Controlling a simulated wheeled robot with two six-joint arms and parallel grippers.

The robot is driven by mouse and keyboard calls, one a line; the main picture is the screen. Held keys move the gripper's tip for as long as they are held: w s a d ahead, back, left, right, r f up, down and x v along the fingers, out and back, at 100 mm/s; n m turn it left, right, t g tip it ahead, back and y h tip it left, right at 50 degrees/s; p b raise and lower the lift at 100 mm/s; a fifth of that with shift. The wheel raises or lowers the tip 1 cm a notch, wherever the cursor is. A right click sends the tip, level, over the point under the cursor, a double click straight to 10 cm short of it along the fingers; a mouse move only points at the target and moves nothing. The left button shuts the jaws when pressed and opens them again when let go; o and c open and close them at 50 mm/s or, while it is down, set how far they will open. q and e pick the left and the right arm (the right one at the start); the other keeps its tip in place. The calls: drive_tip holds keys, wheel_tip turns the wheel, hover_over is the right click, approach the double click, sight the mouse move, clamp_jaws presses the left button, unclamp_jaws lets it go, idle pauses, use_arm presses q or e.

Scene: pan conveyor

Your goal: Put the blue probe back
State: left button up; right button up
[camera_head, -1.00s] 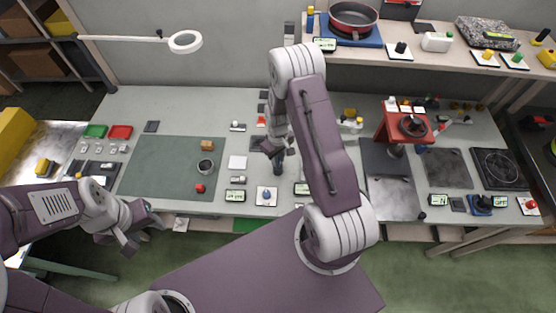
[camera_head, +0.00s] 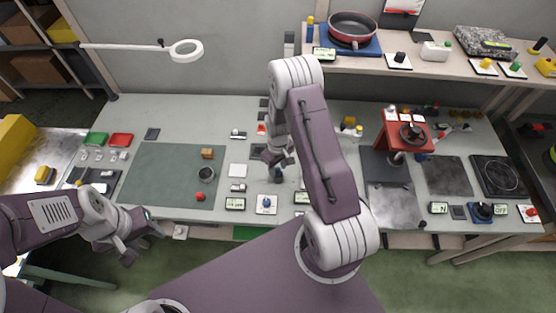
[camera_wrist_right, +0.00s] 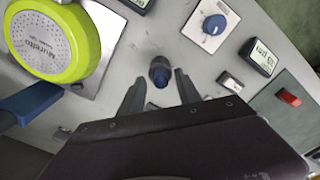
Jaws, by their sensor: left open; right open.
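A short dark upright cylinder with a blue top, which looks like the blue probe (camera_wrist_right: 160,72), stands on the grey bench in the right wrist view. In the head view it is a small dark-blue spot (camera_head: 278,176) just below my right gripper. My right gripper (camera_head: 279,163) is open, pointing down at the bench. In the wrist view its two fingers (camera_wrist_right: 160,88) lie on either side of the cylinder's near end, with gaps visible. I cannot tell how far above it they are. My left gripper (camera_head: 140,242) is open and empty, off the bench's front edge.
A blue knob on a white plate (camera_head: 266,204) and a small display (camera_head: 235,203) stand near the front edge. A lime-green round device (camera_wrist_right: 62,38) is close by in the wrist view. A green mat (camera_head: 160,180) lies to the left. My right arm hides part of the bench.

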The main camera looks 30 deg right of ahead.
wheel_tip(320, 180, up, 11)
drive_tip(key=b, duration=0.2)
drive_tip(key=s+a+r+m+t, duration=0.1)
drive_tip(key=s+a+r, duration=0.25)
drive_tip(key=s, duration=0.35)
drive_tip(key=s+a+r+m, duration=0.2)
drive_tip(key=s+a+r, duration=0.15)
drive_tip(key=s, duration=0.25)
drive_tip(key=f+b, duration=0.2)
drive_tip(key=f, duration=0.1)
drive_tip(key=f+b, duration=0.1)
drive_tip(key=shift+w+a+f+b, duration=0.1)
drive_tip(key=shift+a+f+b, duration=0.1)
drive_tip(key=shift+a+b, duration=0.1)
